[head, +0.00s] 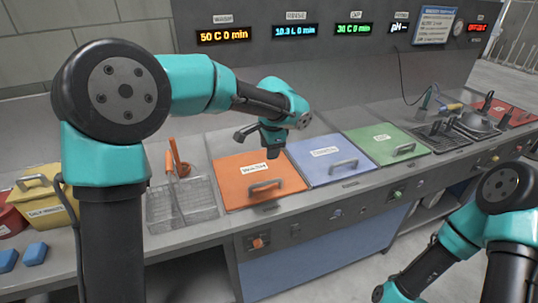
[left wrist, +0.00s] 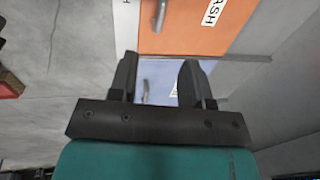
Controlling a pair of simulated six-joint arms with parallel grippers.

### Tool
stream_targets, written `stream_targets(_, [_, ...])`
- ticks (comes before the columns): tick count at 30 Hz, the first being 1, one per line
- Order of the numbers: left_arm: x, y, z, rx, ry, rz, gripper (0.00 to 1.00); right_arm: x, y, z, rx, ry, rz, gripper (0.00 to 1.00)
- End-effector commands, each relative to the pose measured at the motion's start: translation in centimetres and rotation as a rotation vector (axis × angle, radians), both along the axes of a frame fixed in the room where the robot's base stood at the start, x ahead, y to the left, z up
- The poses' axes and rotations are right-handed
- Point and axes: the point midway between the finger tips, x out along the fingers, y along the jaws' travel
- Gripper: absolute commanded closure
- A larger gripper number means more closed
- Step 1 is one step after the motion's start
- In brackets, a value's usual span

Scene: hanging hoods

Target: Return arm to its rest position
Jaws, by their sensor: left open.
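My left arm comes in from the left in the head view, and its gripper (head: 273,150) hangs above the back part of the orange lid (head: 235,187). In the left wrist view the left gripper (left wrist: 160,80) has its two fingers apart with nothing between them. The orange lid (left wrist: 190,28) and part of a blue lid (left wrist: 158,70) show beyond the fingers. My right arm shows at the lower right of the head view; its gripper is out of the picture.
A blue lid (head: 322,163) and a green lid (head: 385,146) lie right of the orange one. A wire basket (head: 180,205) stands left of it, with orange-handled tools (head: 178,160) behind. A yellow box (head: 47,205) and blue blocks (head: 35,253) are at far left.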

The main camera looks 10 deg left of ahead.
Motion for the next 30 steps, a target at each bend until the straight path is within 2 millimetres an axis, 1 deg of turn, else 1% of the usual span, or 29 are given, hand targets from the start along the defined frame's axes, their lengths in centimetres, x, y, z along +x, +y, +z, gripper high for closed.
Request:
stream_targets(10, [0.0,0.0,0.0,-0.001,0.002,0.001,0.56,0.0,0.0,0.0,0.0,0.0,0.0,1.0])
stream_targets(12, [-0.2,-0.1,-0.6,-0.011,0.007,0.008,0.56,0.0,0.0,0.0,0.0,0.0,0.0,1.0])
stream_targets(14, [-0.4,-0.3,-1.6,-0.029,0.015,0.02,0.56,0.0,0.0,0.0,0.0,0.0,0.0,1.0])
stream_targets(17, [-1.1,-0.8,-4.6,-0.087,0.04,0.066,0.56,0.0,0.0,0.0,0.0,0.0,0.0,1.0])
stream_targets(20, [-2.7,-1.5,-9.2,-0.177,0.08,0.151,0.56,0.0,0.0,0.0,0.0,0.0,0.0,1.0])
stream_targets(21, [-3.5,-1.8,-11.3,-0.218,0.1,0.2,0.56,0.0,0.0,0.0,0.0,0.0,0.0,1.0])
stream_targets(23, [-5.0,-2.2,-14.5,-0.283,0.128,0.286,0.56,0.0,0.0,0.0,0.0,0.0,0.0,1.0])
stream_targets(24, [-6.2,-2.3,-16.7,-0.325,0.148,0.352,0.56,0.0,0.0,0.0,0.0,0.0,0.0,1.0])
stream_targets(26, [-7.9,-2.5,-19.5,-0.38,0.172,0.456,0.56,0.0,0.0,0.0,0.0,0.0,0.0,1.0])
stream_targets(27, [-9.1,-2.6,-21.2,-0.413,0.186,0.525,0.56,0.0,0.0,0.0,0.0,0.0,0.0,1.0])
stream_targets(30, [-11.9,-2.2,-25.0,-0.473,0.213,0.692,0.56,0.0,0.0,0.0,0.0,0.0,0.0,1.0])
